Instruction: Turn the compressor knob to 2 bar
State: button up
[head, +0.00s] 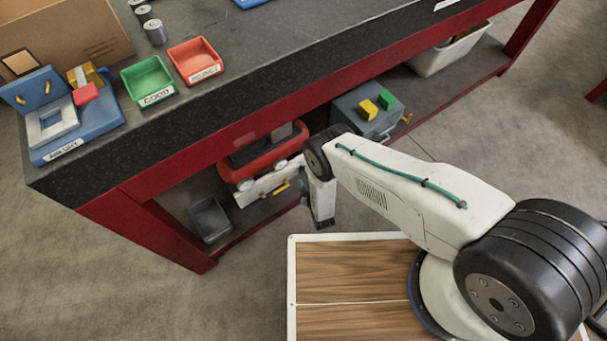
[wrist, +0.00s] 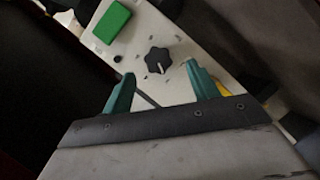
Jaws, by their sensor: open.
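In the wrist view a black lobed knob (wrist: 158,61) sits on a white panel (wrist: 190,36). Its pale pointer line points toward the bottom of that picture, slightly right. Small dark marks surround it, too small to read. My gripper (wrist: 160,72) is open, its two teal fingers apart on either side of the knob in the picture; contact cannot be told. In the head view my gripper (head: 322,219) hangs by the bench's lower shelf, beside a red machine (head: 262,158) with a white front. The knob cannot be made out there.
A green block (wrist: 112,22) lies on the panel. A blue-grey box (head: 350,110) with yellow and green pieces stands right of the red machine. A grey bin (head: 210,218) is at left. The bench top (head: 270,70) overhangs the shelf. Open floor lies in front.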

jog(key=shift+v, duration=2.25)
